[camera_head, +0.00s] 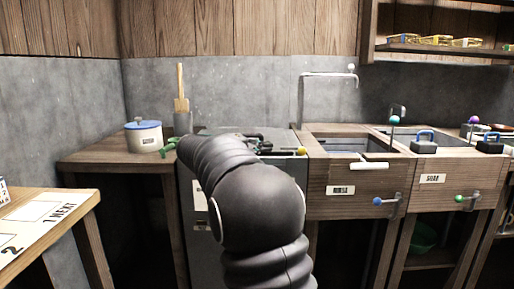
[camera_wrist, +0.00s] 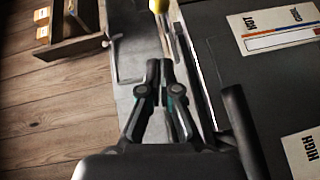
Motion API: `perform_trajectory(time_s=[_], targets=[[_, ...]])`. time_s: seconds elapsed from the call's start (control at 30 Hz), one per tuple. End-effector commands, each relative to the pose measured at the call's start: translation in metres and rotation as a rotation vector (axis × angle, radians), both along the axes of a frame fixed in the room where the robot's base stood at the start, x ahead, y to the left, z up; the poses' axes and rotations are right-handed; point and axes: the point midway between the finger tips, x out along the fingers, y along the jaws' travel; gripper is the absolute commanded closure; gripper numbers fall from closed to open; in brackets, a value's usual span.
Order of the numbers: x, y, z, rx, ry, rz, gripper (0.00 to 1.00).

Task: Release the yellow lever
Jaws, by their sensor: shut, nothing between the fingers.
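The yellow lever's round knob (camera_head: 302,150) shows at the right front edge of the grey cabinet in the head view. It also shows in the wrist view, as a yellow knob (camera_wrist: 158,5) cut off by the top edge, with a thin metal rod beside it. My gripper (camera_wrist: 160,68) is shut and empty. Its fingertips point towards the knob in the wrist view, with a visible gap between them. In the head view my arm covers much of the cabinet, and the lever's shaft is mostly hidden.
A grey cabinet (camera_head: 196,225) stands behind my arm. To its right are a wooden sink unit (camera_head: 330,207) with a tap and a white handle, and further levers with coloured knobs. A blue-lidded pot (camera_head: 144,140) stands on the left counter. Plates marked HOT (camera_wrist: 272,28) and HIGH (camera_wrist: 303,152) lie nearby.

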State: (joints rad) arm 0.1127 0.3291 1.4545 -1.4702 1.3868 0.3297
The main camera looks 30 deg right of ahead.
Motion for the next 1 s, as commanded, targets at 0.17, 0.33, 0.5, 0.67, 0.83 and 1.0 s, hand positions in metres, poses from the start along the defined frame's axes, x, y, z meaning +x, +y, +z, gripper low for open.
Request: perform_trajectory(time_s=[0.17,0.33,0.5,0.67,0.83,1.0], targets=[[0.001,-0.035,-0.005,0.000,0.001,-0.003,1.00],[-0.008,-0.058,-0.009,0.000,0.000,-0.001,1.00],[-0.020,-0.070,-0.012,-0.001,0.001,0.001,1.00],[-0.024,-0.075,-0.014,0.000,0.000,0.001,1.00],[-0.025,-0.076,-0.014,0.000,0.000,0.001,1.00],[-0.024,-0.075,-0.014,0.000,0.000,0.002,1.00]])
